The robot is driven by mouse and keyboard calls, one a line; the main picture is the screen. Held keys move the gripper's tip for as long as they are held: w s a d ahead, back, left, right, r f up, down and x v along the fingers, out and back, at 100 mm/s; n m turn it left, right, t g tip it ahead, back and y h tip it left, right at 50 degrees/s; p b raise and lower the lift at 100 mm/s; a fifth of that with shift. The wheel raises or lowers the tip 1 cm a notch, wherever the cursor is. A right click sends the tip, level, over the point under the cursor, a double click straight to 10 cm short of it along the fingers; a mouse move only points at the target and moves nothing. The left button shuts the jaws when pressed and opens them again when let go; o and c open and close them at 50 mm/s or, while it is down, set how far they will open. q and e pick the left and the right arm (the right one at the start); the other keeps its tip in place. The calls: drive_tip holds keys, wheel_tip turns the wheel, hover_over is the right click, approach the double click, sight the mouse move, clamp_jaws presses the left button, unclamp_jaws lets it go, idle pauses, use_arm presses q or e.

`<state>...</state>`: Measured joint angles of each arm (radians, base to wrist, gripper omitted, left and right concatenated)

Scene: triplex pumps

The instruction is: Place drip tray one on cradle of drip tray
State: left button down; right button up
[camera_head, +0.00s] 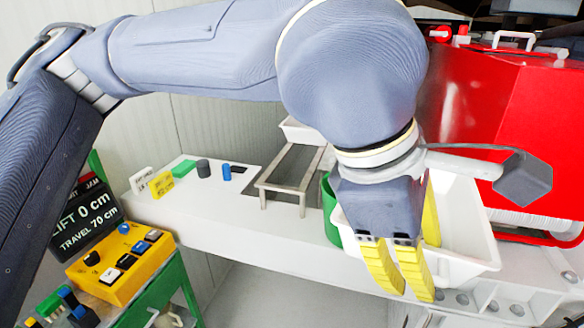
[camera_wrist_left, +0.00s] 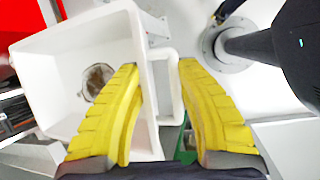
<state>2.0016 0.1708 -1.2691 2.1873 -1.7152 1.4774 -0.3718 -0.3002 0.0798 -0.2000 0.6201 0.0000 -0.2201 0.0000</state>
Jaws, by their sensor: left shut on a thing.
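A white drip tray (camera_head: 468,225) sits at the right of the white bench in the head view, tilted in the picture. My left gripper (camera_head: 410,275) is shut on its near side, yellow fingers pointing down. In the left wrist view, one finger of the gripper (camera_wrist_left: 160,85) is over the tray's inside and the other is outside its wall. The tray (camera_wrist_left: 62,60) has a round brownish patch on its floor. A metal frame, which looks like the cradle (camera_head: 283,188), stands left of the gripper and is empty in front. My right gripper is not in view.
A second white tray-like piece (camera_head: 300,131) shows behind the frame, partly hidden by my arm. A green part (camera_head: 329,208) stands beside the held tray. A red machine (camera_head: 510,120) is behind. A yellow control box (camera_head: 120,262) is at lower left.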

use_arm(q)
drive_tip(key=w+a+r+m, duration=0.1)
drive_tip(key=w+a, duration=0.1)
drive_tip(key=w+a+r+m+g, duration=0.1)
drive_tip(key=w, duration=0.2)
drive_tip(key=w+a+r+m, duration=0.1)
drive_tip(key=w+a, duration=0.1)
drive_tip(key=w, duration=0.1)
drive_tip(key=shift+a+r+g, duration=0.2)
drive_tip(key=shift+a+g, duration=0.1)
drive_tip(key=w+a+r+m+g, duration=0.15)
drive_tip(key=w+a+m, duration=0.35)
drive_tip(key=w+a, duration=0.55)
wheel_tip(320, 180, down, 6)
drive_tip(key=w+a+m+g+y, duration=0.2)
drive_tip(key=w+a+m, duration=0.1)
drive_tip(key=w+d+r+n+t+h, duration=0.1)
drive_tip(key=w+r+n+t, duration=0.2)
drive_tip(key=w+r+n, duration=0.45)
drive_tip(key=w+d+r+n+t+h, duration=0.1)
drive_tip(key=w+r+n+t, duration=0.3)
drive_tip(key=w, duration=0.6)
wheel_tip(320, 180, down, 22)
drive_tip(key=n, duration=0.1)
drive_tip(key=shift+g, duration=0.35)
drive_tip(key=c, duration=0.9)
unclamp_jaws()
drive_tip(key=shift+s+a+f, duration=0.1)
drive_tip(key=shift+f, duration=0.05)
